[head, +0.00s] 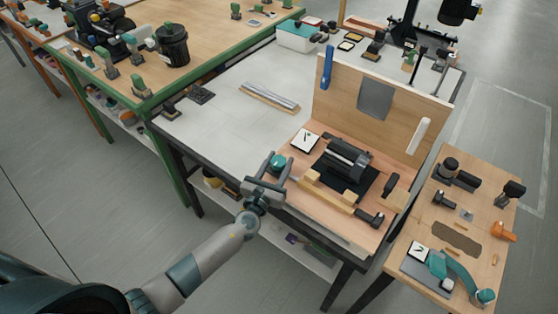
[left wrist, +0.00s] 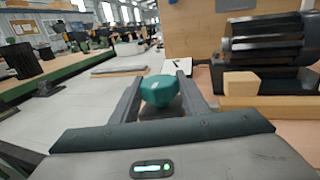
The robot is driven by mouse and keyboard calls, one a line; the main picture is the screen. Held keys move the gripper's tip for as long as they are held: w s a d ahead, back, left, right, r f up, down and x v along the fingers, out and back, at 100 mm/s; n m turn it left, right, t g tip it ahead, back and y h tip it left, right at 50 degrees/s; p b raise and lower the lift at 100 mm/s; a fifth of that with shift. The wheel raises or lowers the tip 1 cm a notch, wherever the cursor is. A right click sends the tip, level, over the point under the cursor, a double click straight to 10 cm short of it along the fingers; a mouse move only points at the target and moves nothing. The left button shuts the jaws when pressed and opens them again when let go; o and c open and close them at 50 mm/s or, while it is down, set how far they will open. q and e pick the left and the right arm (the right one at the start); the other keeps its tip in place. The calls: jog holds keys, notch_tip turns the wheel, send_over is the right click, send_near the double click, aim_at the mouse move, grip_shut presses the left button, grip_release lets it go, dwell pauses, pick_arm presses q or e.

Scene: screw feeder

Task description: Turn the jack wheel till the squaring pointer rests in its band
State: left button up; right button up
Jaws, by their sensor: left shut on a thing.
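My left gripper (head: 278,168) reaches to the front left corner of the wooden workboard (head: 300,203). It is shut on a teal knob-like piece (head: 279,160), which I take to be the jack wheel. The teal piece also shows between the two fingers in the left wrist view (left wrist: 160,90). A white card with dark marks (head: 305,141) lies just behind it, perhaps the pointer's scale; the pointer and its band are too small to read. A dark ribbed motor (head: 346,159) sits on a black pad right of the gripper. My right gripper is not in view.
Wooden blocks (head: 328,193) line the board's front, close right of the gripper. An upright wooden panel (head: 345,100) stands behind the motor. A small side table with parts (head: 455,215) stands at right. The grey tabletop (head: 225,125) behind left is mostly clear.

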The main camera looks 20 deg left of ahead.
pick_arm(q)
jog(key=o, duration=1.1)
jog(key=shift+c, duration=0.2)
jog(key=shift+s+f, duration=0.1)
jog(key=shift+s, duration=0.35)
jog(key=s+a+b, duration=0.1)
jog(key=s+b, duration=0.2)
jog(key=s, duration=1.3)
jog(key=shift+s+a+b, duration=0.2)
jog(key=shift+a+b, duration=0.1)
jog(key=shift+b, duration=0.1)
